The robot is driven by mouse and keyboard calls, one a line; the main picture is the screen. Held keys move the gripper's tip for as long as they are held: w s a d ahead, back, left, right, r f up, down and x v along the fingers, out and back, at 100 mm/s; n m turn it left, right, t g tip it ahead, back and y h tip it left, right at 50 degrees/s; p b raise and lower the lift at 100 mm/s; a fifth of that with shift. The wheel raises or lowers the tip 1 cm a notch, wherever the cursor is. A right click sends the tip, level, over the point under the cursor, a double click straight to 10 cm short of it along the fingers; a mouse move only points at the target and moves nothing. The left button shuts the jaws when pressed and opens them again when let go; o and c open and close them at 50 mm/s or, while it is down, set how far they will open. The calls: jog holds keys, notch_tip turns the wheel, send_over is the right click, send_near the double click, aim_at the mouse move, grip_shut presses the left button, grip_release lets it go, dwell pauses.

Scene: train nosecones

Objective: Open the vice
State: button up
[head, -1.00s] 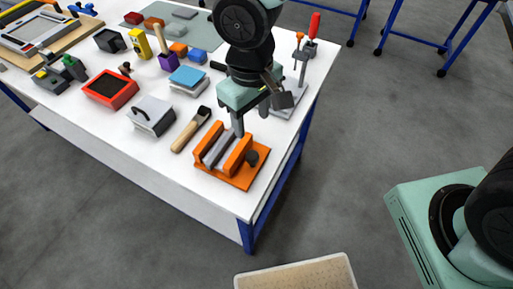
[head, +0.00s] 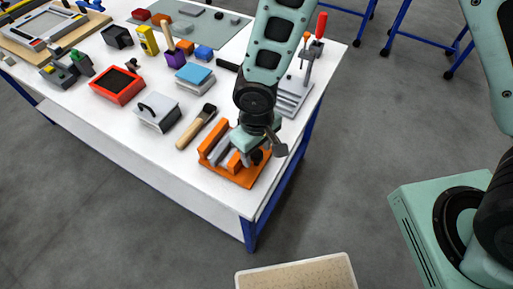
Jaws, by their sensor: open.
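The orange vice (head: 233,176) stands on the white table near its front right corner. It has an orange base plate and orange jaws with grey metal between them. A dark round knob (head: 257,155) shows at its right side, partly hidden. My gripper (head: 246,158) is right over the vice's right part, pointing down, with its fingers open. My arm and wrist hide the back of the vice and most of the fingers. I cannot tell whether the fingers touch the vice.
A wooden-handled brush (head: 197,127) lies just left of the vice. A grey box with a black handle (head: 157,112), a red tray (head: 117,85) and a blue-topped block (head: 195,76) stand farther left. A clamp with a red handle (head: 312,45) stands behind. The table's front corner is clear.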

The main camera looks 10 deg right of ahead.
jog(key=shift+c, duration=0.3)
jog(key=c, duration=0.9)
jog(key=shift+n, duration=0.4)
jog(key=n, duration=0.5)
jog(key=shift+n+b, duration=0.3)
jog(key=n, duration=0.5)
jog(key=shift+n, duration=0.3)
